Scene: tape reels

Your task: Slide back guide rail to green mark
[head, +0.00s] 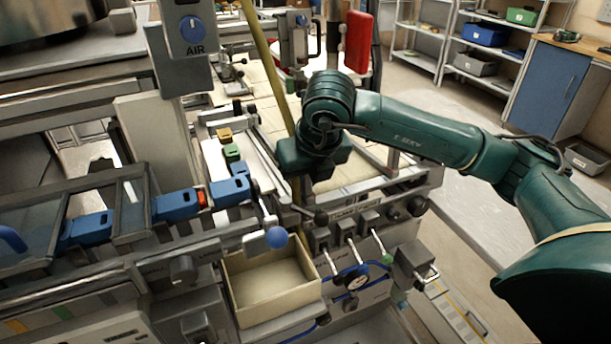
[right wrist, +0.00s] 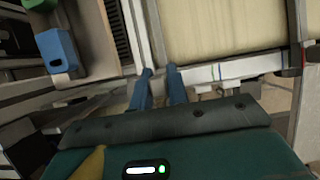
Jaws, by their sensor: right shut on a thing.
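My right gripper (head: 298,188) reaches down over the near edge of the pale machine bed in the head view; its fingertips are mostly hidden by its own body. In the right wrist view its two blue fingers (right wrist: 160,73) are shut on the near end of the guide rail, a narrow pale bar (right wrist: 153,30) running away along the side of the cream bed. A white scale strip (right wrist: 202,76) lies just right of the fingers, with small coloured lines on it. One of these looks like the green mark (right wrist: 221,71). My left gripper is not in view.
An open cream box (head: 272,283) stands below the gripper, beside a blue-knobbed lever (head: 277,237). A post with an AIR knob (head: 190,28) rises behind.

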